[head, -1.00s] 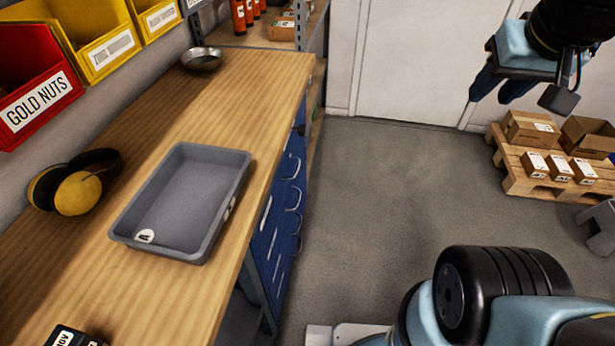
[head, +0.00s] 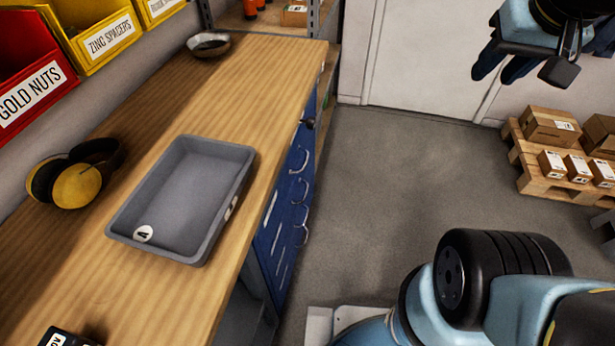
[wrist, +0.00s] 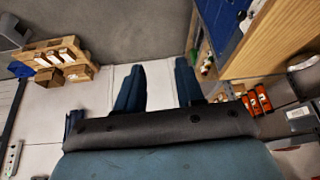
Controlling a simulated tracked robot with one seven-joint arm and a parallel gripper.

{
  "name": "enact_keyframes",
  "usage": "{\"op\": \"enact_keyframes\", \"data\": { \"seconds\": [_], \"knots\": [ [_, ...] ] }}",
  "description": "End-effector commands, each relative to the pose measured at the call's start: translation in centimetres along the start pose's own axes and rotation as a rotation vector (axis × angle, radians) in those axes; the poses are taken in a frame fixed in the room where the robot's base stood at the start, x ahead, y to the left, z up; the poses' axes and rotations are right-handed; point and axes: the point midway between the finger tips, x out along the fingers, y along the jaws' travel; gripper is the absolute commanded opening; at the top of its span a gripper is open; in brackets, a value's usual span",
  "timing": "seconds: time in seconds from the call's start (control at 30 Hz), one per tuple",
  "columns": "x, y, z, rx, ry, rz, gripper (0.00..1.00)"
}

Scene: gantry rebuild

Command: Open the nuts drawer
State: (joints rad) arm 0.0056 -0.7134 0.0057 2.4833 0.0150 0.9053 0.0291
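The blue drawer unit (head: 270,232) stands under the right side of the wooden bench, with several silver bow handles on its front. The labels on the drawer fronts are too oblique to read, so I cannot tell which is the nuts drawer. No drawer visibly stands out. My gripper (head: 505,62) is at the top right in the head view, raised above the floor and well apart from the drawers. In the wrist view its two blue fingers (wrist: 160,85) are spread with nothing between them. The blue unit also shows at the wrist view's top right (wrist: 222,22).
A grey tray (head: 190,190), ear defenders (head: 78,182) and a metal bowl (head: 208,45) rest on the bench (head: 150,115). A red GOLD NUTS bin (head: 35,85) hangs at left. A pallet (head: 545,180) with cardboard boxes stands at right. Grey floor (head: 400,170) beside the drawers is clear.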

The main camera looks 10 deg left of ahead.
Motion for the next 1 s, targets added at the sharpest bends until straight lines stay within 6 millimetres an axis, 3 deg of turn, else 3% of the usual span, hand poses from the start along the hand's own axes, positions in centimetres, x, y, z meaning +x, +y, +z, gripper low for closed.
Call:
{"op": "enact_keyframes", "data": {
  "seconds": [0.47,1.0],
  "knots": [
    [6.9,-2.4,-6.6,0.353,-0.262,-0.034,0.37],
    [19.0,-5.1,-11.9,0.800,-0.594,-0.014,0.37]
  ]
}}
